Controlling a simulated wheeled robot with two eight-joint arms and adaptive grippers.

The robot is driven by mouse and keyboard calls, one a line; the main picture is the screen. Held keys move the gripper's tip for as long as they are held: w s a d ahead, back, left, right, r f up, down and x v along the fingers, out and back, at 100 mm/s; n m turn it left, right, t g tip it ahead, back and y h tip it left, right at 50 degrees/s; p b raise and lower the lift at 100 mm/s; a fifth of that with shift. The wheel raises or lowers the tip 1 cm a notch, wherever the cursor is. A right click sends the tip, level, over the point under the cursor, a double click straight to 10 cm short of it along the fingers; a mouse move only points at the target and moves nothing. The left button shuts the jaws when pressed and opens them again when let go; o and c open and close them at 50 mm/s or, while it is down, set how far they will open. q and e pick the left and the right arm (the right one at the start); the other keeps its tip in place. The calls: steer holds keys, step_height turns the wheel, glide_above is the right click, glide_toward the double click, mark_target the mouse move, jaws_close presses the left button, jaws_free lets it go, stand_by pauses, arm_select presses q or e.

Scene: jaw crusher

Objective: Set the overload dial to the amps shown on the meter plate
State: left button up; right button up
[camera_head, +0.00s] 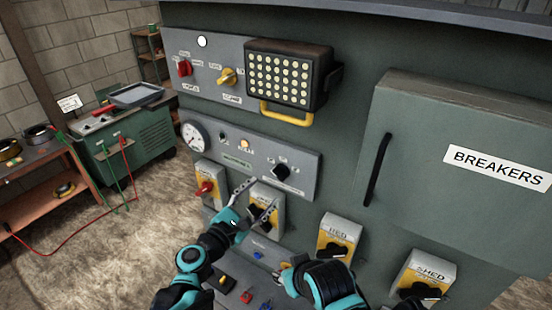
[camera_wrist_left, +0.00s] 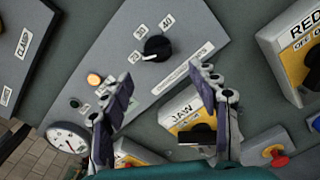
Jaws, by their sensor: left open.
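The black overload dial (camera_head: 282,172) sits on a grey sloped panel. In the left wrist view the dial (camera_wrist_left: 157,47) has labels 20, 30 and 40 around it, and its white mark points toward the 20. A round white meter (camera_head: 193,137) is at the panel's left end; it also shows in the left wrist view (camera_wrist_left: 68,140), its reading too small to tell. My left gripper (camera_head: 260,194) is open and empty, below the dial and apart from it; its fingers (camera_wrist_left: 164,82) spread below the dial. My right gripper (camera_head: 290,268) is low and partly hidden; its jaws are unclear.
Yellow-labelled switch boxes (camera_head: 336,240) line the front below. A lamp box (camera_head: 288,75) with a yellow handle juts out above the dial. A breaker cabinet (camera_head: 460,150) stands right. An amber light (camera_head: 244,144) glows left of the dial. A green bench machine (camera_head: 125,135) stands far left.

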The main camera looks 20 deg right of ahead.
mark_target(277, 177)
arm_select(q)
steer(key=x, duration=0.4)
steer(key=p+x, duration=0.1)
steer(key=x, duration=0.3)
steer(key=shift+d+r, duration=0.1)
steer(key=shift+r, duration=0.1)
steer(key=c, duration=1.2)
